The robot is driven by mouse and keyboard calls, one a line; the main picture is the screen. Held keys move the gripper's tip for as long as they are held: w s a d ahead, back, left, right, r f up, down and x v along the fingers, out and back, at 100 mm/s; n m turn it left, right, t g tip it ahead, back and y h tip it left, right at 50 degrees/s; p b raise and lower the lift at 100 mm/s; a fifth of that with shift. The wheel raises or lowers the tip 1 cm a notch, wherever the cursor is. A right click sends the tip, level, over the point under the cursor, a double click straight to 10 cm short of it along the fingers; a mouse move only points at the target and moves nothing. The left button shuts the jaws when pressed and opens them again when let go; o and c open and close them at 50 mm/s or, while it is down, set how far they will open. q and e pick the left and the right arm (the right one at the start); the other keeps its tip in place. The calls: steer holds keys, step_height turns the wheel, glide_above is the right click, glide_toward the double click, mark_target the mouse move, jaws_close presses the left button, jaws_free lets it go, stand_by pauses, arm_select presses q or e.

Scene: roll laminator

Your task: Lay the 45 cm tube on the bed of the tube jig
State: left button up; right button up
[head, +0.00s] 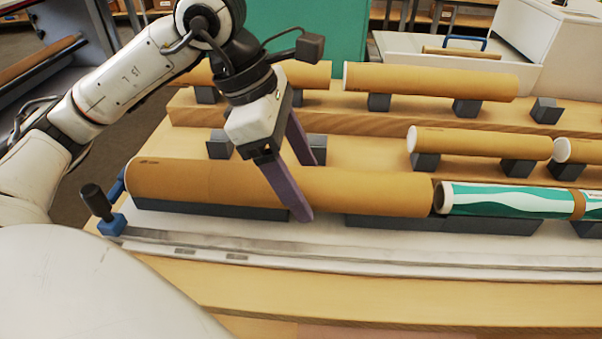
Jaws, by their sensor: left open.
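A long brown cardboard tube (375,192) lies level along dark grey supports (215,209) on the front strip of the bench, which looks like the jig bed. Its right end is close to a green and white patterned roll (505,199); I cannot tell if they touch. I cannot read its length. My left gripper (312,190) is open over the middle of this tube, one purple finger in front of it and the other behind. The fingers hide a part of the tube. My right gripper is not in view.
Brown tubes rest on dark blocks behind: a long one (430,81) on the rear step and a shorter one (480,143) in the middle row. A blue clamp with a black knob (110,222) stands at the left end. The pale front strip (380,261) is clear.

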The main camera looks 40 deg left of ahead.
arm_select(q)
steer(key=p+v, duration=0.1)
steer(key=v, duration=0.9)
steer(key=shift+a+r, duration=0.1)
steer(key=shift+r, duration=0.05)
